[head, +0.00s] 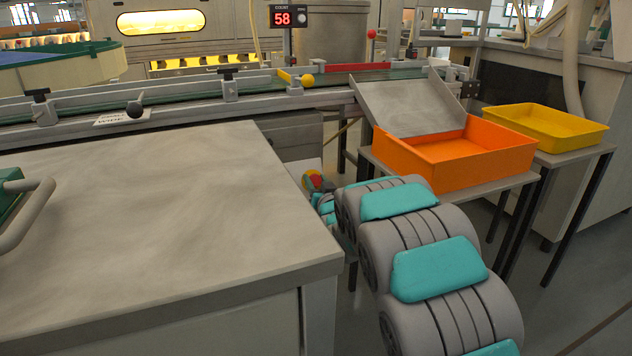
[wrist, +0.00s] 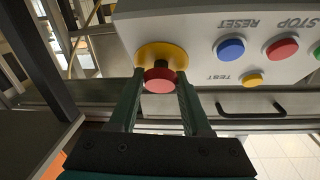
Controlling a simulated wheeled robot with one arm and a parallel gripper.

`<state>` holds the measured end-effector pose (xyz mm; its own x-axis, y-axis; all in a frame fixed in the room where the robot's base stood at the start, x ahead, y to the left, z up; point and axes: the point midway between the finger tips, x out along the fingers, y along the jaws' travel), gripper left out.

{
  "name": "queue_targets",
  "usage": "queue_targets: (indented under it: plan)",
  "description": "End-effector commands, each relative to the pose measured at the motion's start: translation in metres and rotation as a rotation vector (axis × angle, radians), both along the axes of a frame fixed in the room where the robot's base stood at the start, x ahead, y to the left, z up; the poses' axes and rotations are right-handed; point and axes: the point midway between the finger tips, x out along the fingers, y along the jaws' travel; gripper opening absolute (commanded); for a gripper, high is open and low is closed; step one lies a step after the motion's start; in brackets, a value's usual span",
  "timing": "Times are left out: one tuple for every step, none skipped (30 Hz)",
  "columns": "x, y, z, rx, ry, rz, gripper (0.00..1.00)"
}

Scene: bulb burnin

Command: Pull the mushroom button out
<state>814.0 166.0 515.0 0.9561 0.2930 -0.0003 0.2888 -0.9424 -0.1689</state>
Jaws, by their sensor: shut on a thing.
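The mushroom button is a red cap (wrist: 159,79) on a yellow round base, set on a pale control panel (wrist: 190,25) in the wrist view. My gripper (wrist: 160,88) has its two dark green fingers on either side of the red cap, closed on it. In the head view the red and yellow of the button (head: 312,181) show just past the edge of the grey table, beside the end of my arm. My fingers are mostly hidden there by my own arm.
Blue RESET (wrist: 230,48), red STOP (wrist: 282,47) and yellow TEST (wrist: 252,80) buttons sit close by on the panel. A dark handle (wrist: 250,109) is below them. The grey table (head: 150,220) is left of my arm; an orange bin (head: 470,158) is right.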

Motion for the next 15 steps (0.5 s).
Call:
queue_targets:
  plan:
    - [0.0, 0.0, 0.0, 0.0, 0.0, 0.0, 0.0]
    - [0.0, 0.0, -0.0001, 0.0, 0.0, 0.0, 0.0]
    - [0.0, 0.0, -0.0001, 0.0, 0.0, 0.0, 0.0]
    - [0.0, 0.0, 0.0, 0.0, 0.0, 0.0, 0.0]
    - [-0.0003, -0.0001, 0.0003, 0.0, 0.0, 0.0, 0.0]
    - [-0.0013, -0.0006, 0.0014, 0.0, 0.0, 0.0, 0.0]
    - [-0.0026, -0.0013, 0.0026, 0.0, 0.0, -0.001, 0.0]
    - [-0.0043, -0.0022, 0.0042, 0.001, 0.0, -0.001, 0.0]
    - [-0.0069, -0.0034, 0.0061, 0.002, 0.001, -0.001, 0.0]
    - [-0.0085, -0.0043, 0.007, 0.002, 0.001, -0.002, 0.0]
    - [-0.0096, -0.0047, 0.0075, 0.002, 0.0, -0.002, 0.0]
    - [-0.01, -0.005, 0.0073, 0.002, 0.0, -0.001, 0.0]
    - [-0.0098, -0.005, 0.0068, 0.002, 0.0, -0.001, 0.0]
    - [-0.0096, -0.0048, 0.0067, 0.001, 0.0, -0.001, 0.0]
    - [-0.0096, -0.0048, 0.0068, 0.001, 0.0, -0.001, 0.0]
